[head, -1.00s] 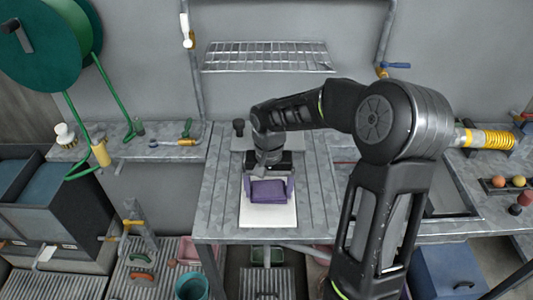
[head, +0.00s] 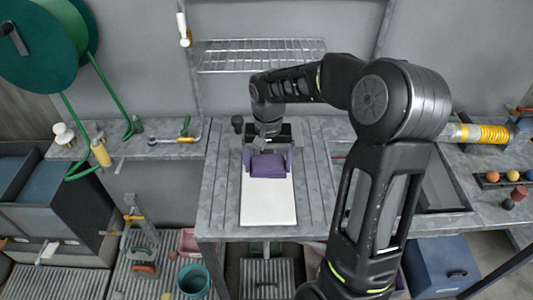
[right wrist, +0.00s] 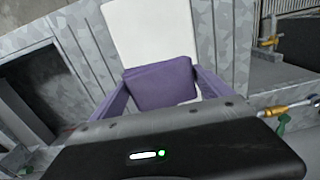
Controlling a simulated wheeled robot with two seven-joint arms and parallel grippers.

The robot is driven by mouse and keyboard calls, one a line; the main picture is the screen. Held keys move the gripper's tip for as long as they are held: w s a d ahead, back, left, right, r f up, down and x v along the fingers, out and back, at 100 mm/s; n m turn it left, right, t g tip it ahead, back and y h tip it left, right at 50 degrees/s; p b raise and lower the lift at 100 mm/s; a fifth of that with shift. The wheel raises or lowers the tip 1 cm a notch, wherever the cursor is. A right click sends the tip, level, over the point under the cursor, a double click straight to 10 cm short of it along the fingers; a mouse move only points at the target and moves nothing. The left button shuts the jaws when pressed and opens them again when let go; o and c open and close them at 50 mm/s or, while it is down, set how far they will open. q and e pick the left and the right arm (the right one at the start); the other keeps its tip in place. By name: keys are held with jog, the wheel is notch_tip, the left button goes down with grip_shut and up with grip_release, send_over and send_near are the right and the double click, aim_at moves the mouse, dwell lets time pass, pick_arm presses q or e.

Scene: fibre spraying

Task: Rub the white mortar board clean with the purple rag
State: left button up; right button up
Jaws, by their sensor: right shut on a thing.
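The purple rag (head: 268,166) is a folded block in my right gripper (head: 268,160), whose fingers hold it at its left and right sides. The white mortar board (head: 268,203) lies flat on the grey slatted table. The rag is over the far part of the board. It looks to be on the board, but the contact is hidden. The near part of the board is bare and looks plain white. In the right wrist view the rag (right wrist: 161,84) sits between both fingers, with the board (right wrist: 150,33) showing beyond it. My left gripper is out of view.
The slatted table (head: 222,190) is clear on both sides of the board. A small dark object (head: 238,123) stands at its back left. A wire rack (head: 262,55) hangs on the wall behind. Coloured balls (head: 513,175) sit on the right bench.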

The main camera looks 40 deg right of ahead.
jog(key=shift+r+p, duration=0.5)
jog(key=shift+r, duration=0.6)
jog(key=shift+s, duration=0.1)
